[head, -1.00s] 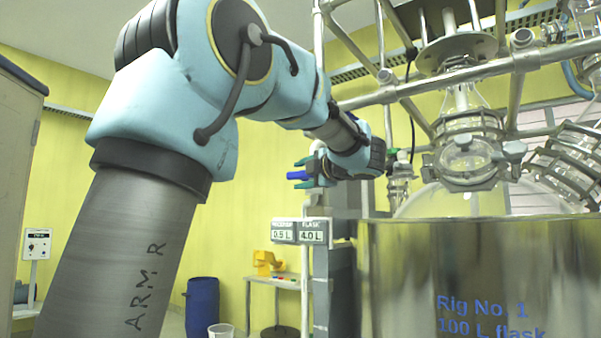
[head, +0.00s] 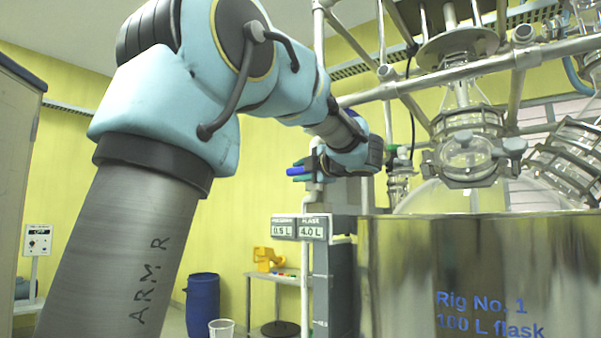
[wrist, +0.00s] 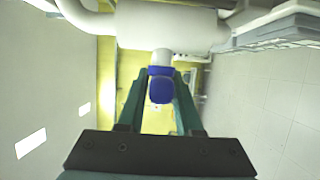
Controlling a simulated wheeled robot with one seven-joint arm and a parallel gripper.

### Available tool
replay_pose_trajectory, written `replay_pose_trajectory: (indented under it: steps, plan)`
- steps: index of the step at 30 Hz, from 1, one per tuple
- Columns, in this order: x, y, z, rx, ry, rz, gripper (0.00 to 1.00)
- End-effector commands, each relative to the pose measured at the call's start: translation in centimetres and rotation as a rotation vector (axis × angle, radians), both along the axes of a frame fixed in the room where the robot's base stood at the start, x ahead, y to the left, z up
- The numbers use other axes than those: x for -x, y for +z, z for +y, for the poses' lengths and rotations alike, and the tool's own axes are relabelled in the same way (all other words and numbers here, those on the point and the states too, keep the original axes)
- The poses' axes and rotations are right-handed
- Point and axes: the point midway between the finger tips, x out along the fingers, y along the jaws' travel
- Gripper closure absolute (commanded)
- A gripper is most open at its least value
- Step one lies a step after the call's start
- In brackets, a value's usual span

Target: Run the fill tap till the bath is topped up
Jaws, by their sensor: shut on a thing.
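The fill tap's blue handle (head: 298,171) sticks out to the left of a thin white upright pipe in the head view. In the wrist view the blue handle (wrist: 161,88) lies between the two green fingers. My gripper (head: 307,170) is shut on this handle; it also shows in the wrist view (wrist: 160,80). A white pipe (wrist: 165,27) runs across just beyond the handle. The shiny metal bath (head: 460,270), marked "Rig No. 1 100 L flask", stands at right with a clear glass flask (head: 430,199) in it. The water level inside is hidden by the wall.
Two small displays (head: 299,228) read 0.5 L and 4.0 L. Metal frame bars (head: 450,72) and glass fittings (head: 468,155) crowd the space above the bath.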

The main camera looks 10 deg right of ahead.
Motion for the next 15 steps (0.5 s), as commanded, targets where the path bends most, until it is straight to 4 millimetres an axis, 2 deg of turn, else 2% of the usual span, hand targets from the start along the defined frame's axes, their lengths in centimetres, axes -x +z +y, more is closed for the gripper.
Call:
replay_pose_trajectory:
  steps: [15]
  plan:
    - [-0.01, 0.6, 0.03, 0.069, 0.001, 0.075, 1.0]
